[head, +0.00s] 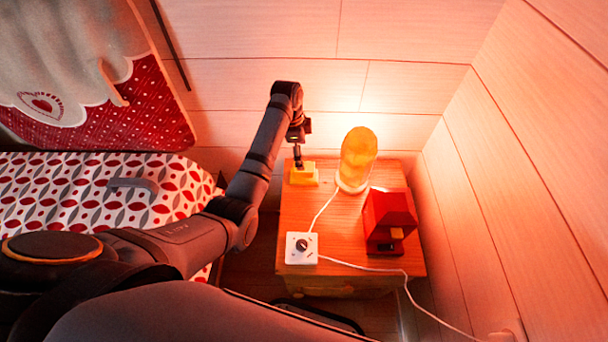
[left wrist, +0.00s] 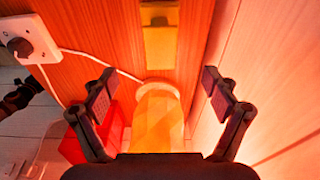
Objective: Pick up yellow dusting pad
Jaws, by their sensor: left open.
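The yellow dusting pad (head: 304,177) lies on the far left corner of the wooden nightstand (head: 342,225). In the left wrist view the pad (left wrist: 160,45) is at the top centre, beyond my fingertips. My left gripper (head: 298,153) hangs close to the pad in the head view, partly in front of it. In the left wrist view its two fingers (left wrist: 160,90) stand wide apart, with nothing between them touching. I cannot tell the exact height gap. My right gripper is not in view.
A glowing yellow lamp (head: 358,158) stands right of the pad; it shows low between my fingers in the left wrist view (left wrist: 158,118). A red box (head: 389,215) and a white dial switch (head: 301,248) with a cord sit nearer. Walls close in behind and right; the bed (head: 85,190) is left.

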